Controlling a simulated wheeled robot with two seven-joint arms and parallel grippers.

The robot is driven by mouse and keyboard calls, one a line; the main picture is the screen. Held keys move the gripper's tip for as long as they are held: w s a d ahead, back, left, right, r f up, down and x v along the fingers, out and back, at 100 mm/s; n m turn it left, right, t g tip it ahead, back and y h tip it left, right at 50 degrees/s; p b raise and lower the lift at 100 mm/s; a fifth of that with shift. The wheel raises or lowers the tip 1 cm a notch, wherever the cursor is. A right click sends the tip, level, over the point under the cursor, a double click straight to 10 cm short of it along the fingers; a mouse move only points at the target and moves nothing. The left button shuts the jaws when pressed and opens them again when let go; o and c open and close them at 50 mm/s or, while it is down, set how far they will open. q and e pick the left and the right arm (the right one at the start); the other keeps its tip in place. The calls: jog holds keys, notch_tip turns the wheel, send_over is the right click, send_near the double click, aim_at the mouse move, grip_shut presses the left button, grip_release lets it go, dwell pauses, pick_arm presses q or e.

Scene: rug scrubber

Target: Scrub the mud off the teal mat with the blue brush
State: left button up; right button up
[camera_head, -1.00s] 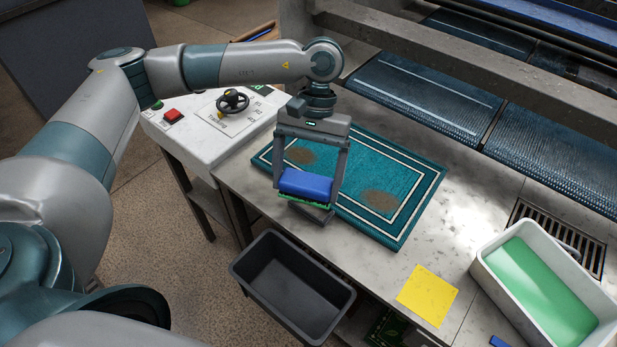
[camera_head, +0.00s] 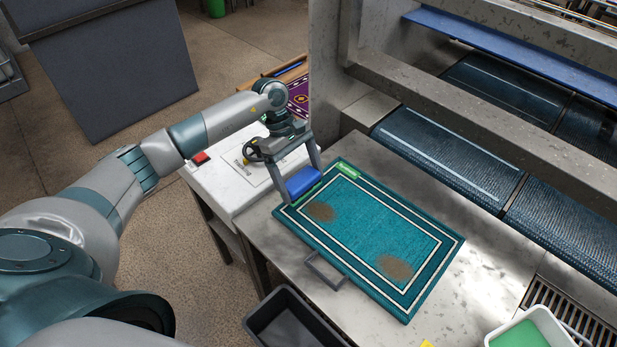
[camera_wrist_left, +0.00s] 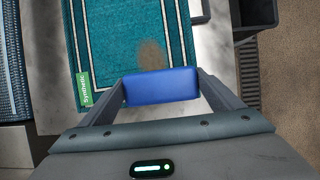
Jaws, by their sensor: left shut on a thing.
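The teal mat (camera_head: 372,232) with white border lines lies flat on the grey worktop. It bears two brown mud patches, one at its left end (camera_head: 321,211) and one towards its near right (camera_head: 394,267). One patch (camera_wrist_left: 151,54) shows in the left wrist view. My left gripper (camera_head: 302,184) is shut on the blue brush (camera_head: 303,182), at the mat's left end, beyond the left patch. The brush (camera_wrist_left: 161,87) spans between the fingers in the left wrist view. Its bristles are hidden, and I cannot tell whether it touches the mat. My right gripper is out of view.
A green label (camera_head: 348,170) sits on the mat's far left edge. A grey handle (camera_head: 323,270) stands at the near edge. A dark bin (camera_head: 290,325) is below; a white tub of green liquid (camera_head: 520,335) is at right. A control stand (camera_head: 235,185) adjoins the worktop.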

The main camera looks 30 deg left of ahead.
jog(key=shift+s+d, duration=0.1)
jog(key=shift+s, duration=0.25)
pick_arm(q)
jog(key=shift+f+b, duration=0.6)
jog(key=shift+f, duration=1.8)
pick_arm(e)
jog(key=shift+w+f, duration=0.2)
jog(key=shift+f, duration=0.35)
pick_arm(q)
jog(key=shift+f+b, duration=0.65)
jog(key=shift+b, duration=0.15)
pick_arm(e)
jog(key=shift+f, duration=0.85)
pick_arm(q)
jog(key=shift+s+d+r, duration=0.1)
jog(key=shift+s+d, duration=0.1)
jog(key=shift+d, duration=0.45)
jog(key=shift+s+d+f, duration=0.1)
jog(key=shift+s+d, duration=0.15)
jog(key=shift+d, duration=0.4)
jog(key=shift+s+d+r, duration=0.1)
jog(key=shift+s+d, duration=0.1)
jog(key=shift+d, duration=0.45)
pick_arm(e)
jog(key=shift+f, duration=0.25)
